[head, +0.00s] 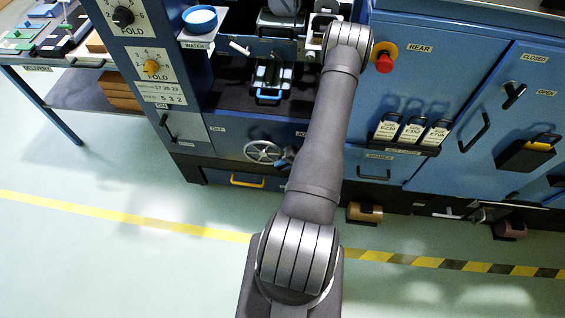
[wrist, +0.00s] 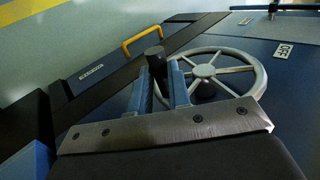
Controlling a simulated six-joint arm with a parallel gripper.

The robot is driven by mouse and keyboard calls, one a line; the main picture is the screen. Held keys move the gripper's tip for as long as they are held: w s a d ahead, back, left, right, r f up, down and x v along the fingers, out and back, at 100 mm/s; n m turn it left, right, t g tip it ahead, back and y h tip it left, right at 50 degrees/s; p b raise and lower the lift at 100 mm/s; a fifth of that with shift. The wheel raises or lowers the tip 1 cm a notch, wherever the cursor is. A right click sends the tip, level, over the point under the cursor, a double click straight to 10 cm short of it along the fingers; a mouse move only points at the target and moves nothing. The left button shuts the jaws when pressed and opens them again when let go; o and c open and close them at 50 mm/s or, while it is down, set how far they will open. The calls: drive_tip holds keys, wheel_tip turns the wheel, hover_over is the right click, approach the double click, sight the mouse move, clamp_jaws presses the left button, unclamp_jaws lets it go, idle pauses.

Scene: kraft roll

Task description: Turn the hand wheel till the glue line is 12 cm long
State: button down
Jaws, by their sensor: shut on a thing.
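The hand wheel (head: 263,151) is a pale grey spoked wheel low on the dark front of the blue machine. In the wrist view the wheel (wrist: 206,71) lies just beyond my fingers, with a black upright knob (wrist: 154,57) near its rim. My gripper (wrist: 163,84) has blue fingers and is shut on this knob, whose top stands out above them. In the head view my gripper (head: 286,158) is at the right of the wheel, partly covered by my arm. I cannot make out a glue line in either view.
A yellow drawer handle (head: 247,182) is below the wheel; it also shows in the wrist view (wrist: 142,38). The floor in front is clear.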

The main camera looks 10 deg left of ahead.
drive_tip(key=shift+f+y, duration=0.3)
idle(0.4)
drive_tip(key=c, duration=1.3)
unclamp_jaws()
drive_tip(key=shift+c, duration=0.2)
drive_tip(key=v, duration=1.2)
